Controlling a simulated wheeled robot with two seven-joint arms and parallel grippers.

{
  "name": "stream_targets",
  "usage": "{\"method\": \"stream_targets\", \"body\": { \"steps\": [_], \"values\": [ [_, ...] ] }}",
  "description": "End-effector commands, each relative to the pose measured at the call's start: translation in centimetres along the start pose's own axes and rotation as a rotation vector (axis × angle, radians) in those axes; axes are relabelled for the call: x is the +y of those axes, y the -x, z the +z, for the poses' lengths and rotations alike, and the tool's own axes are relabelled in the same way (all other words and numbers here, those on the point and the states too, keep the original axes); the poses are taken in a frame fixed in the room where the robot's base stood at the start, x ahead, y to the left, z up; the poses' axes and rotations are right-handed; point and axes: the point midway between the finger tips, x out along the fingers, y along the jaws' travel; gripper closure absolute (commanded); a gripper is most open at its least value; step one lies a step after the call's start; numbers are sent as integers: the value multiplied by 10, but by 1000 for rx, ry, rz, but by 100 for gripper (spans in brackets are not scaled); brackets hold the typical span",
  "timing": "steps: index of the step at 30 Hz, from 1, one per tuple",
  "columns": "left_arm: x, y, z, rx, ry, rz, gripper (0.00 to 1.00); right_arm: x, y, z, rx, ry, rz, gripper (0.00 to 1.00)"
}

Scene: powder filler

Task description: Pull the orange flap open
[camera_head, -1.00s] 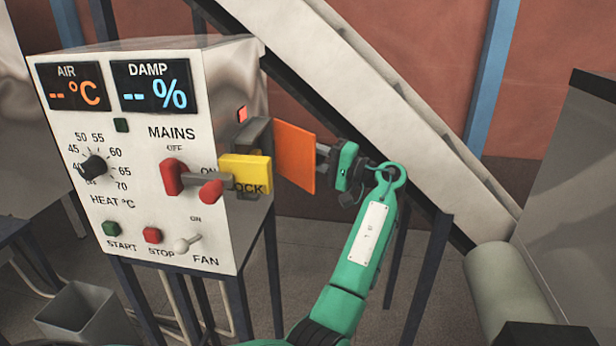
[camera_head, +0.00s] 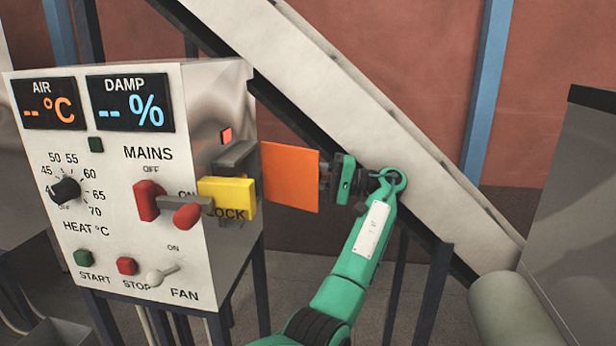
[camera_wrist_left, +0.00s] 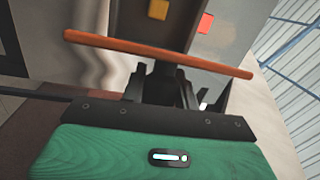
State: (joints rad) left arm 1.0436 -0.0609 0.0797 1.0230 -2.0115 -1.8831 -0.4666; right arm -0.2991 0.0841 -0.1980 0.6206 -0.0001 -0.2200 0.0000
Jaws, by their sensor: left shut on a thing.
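The orange flap (camera_head: 290,177) is a flat square plate that stands out from the right side of the white control cabinet, just right of the yellow LOCK block (camera_head: 228,198). In the left wrist view the flap (camera_wrist_left: 110,45) shows nearly edge-on, as a tilted orange bar across the picture. My left gripper (camera_head: 326,176), on the green arm, is at the flap's right edge. Its dark fingers (camera_wrist_left: 165,85) are closed at the flap's near side. The exact contact is partly hidden. My right gripper is in neither view.
The white cabinet (camera_head: 110,225) with red, green and black controls stands at the left. A pale sloping chute (camera_head: 380,130) runs behind my arm. A pale cylinder (camera_head: 510,310) and a grey panel (camera_head: 580,200) stand at the right.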

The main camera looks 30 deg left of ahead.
Motion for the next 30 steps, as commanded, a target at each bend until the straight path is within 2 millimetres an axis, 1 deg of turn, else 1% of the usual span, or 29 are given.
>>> {"method": "stream_targets", "body": {
  "steps": [6, 7, 9, 10, 17, 20, 23, 30],
  "values": [
    [1, 0, 0, 1, -1, 1, 100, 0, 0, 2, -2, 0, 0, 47],
    [1, 0, 0, 1, -1, 1, 64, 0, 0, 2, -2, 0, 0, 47],
    [1, 0, 0, 1, -1, 1, 50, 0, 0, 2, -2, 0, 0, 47],
    [1, 0, 0, 1, -1, 1, 48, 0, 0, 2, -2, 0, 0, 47],
    [0, 0, 0, 2, -1, 0, 48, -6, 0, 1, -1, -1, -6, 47],
    [1, 3, 0, 2, -1, 0, 48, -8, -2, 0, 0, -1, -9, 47],
    [2, 13, 0, 4, -1, 1, 48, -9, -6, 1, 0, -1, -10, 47],
    [3, 55, 0, 5, -1, 0, 48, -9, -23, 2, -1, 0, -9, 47]
  ]
}}
